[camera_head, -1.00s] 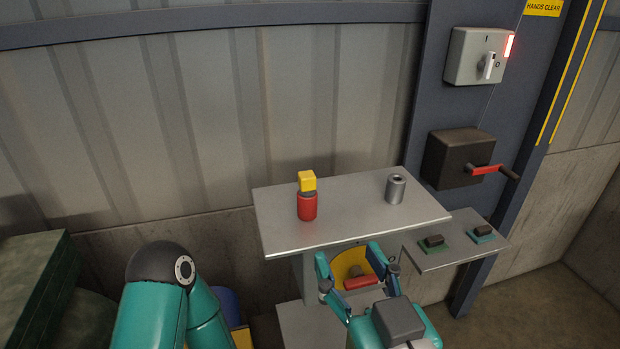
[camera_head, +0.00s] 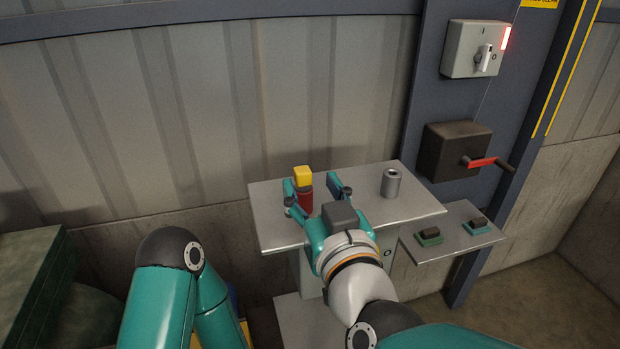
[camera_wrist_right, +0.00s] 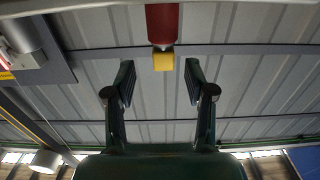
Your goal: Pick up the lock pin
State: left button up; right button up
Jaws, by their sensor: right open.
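A red cylinder with a yellow block-shaped head, which I take to be the lock pin (camera_head: 303,174), stands upright on the left part of the grey table (camera_head: 415,206). My right gripper (camera_head: 311,185) is open and empty at the table, with one finger to each side of the pin in the head view. In the right wrist view the pin's yellow head (camera_wrist_right: 163,62) shows between the two spread fingertips (camera_wrist_right: 159,70), with a gap on both sides. I see no contact. My left gripper is out of view; only my left arm shows.
A grey hollow cylinder (camera_head: 391,183) stands on the table to the right of my gripper. A lower side shelf (camera_head: 450,246) holds two small dark blocks on coloured bases. A dark box with a red crank (camera_head: 458,151) and a switch box (camera_head: 474,48) hang on the column behind.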

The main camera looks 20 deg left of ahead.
aim_at(306, 180)
jog(key=p+x, duration=0.1)
jog(key=x, duration=0.3)
jog(key=shift+w+a+f, duration=0.1)
jog(key=shift+w+a, duration=0.05)
jog(key=shift+a, duration=0.15)
grip_shut()
